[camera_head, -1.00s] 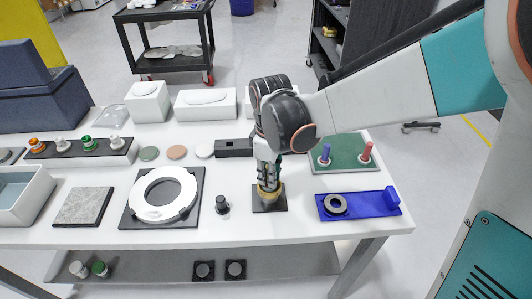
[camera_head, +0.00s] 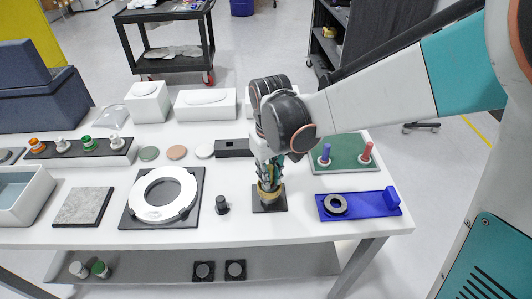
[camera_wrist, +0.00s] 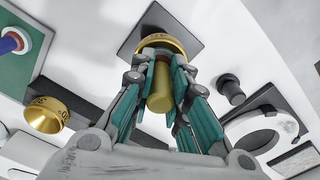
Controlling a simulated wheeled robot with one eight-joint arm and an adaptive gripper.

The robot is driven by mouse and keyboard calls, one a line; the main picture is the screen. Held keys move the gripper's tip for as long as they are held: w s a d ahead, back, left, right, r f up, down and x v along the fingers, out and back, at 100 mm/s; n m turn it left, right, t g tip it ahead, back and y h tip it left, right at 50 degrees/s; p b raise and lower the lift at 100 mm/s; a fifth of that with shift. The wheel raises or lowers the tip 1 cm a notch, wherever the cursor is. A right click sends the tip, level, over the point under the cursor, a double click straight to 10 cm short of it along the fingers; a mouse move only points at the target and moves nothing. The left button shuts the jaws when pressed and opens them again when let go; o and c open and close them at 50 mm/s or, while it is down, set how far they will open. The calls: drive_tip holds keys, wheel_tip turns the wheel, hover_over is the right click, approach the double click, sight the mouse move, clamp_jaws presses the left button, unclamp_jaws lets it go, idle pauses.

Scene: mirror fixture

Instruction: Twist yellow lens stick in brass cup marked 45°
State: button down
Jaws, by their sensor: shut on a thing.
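A yellow lens stick (camera_wrist: 160,95) stands in a brass cup (camera_wrist: 172,42) in the wrist view, its lower end inside the cup. The cup sits on a black square plate (camera_head: 258,207). It also shows in the head view (camera_head: 269,196), just below my fingers. My gripper (camera_wrist: 160,66) is shut on the stick, with teal fingers on both sides of it. My gripper (camera_head: 268,184) points down over the cup in the head view. I cannot read this cup's marking. The stick is mostly hidden by my fingers in the head view.
A second brass cup (camera_wrist: 46,115) with degree marks, one looking like 30, is at the left in the wrist view. A black peg (camera_head: 222,206) and a white ring fixture (camera_head: 147,207) stand left of the cup. A blue tray (camera_head: 370,205) lies to its right.

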drive_tip(key=shift+m, duration=0.4)
drive_tip(key=n, duration=0.4)
drive_tip(key=shift+n, duration=0.3)
drive_tip(key=n, duration=0.4)
drive_tip(key=shift+n, duration=0.3)
drive_tip(key=m, duration=0.9)
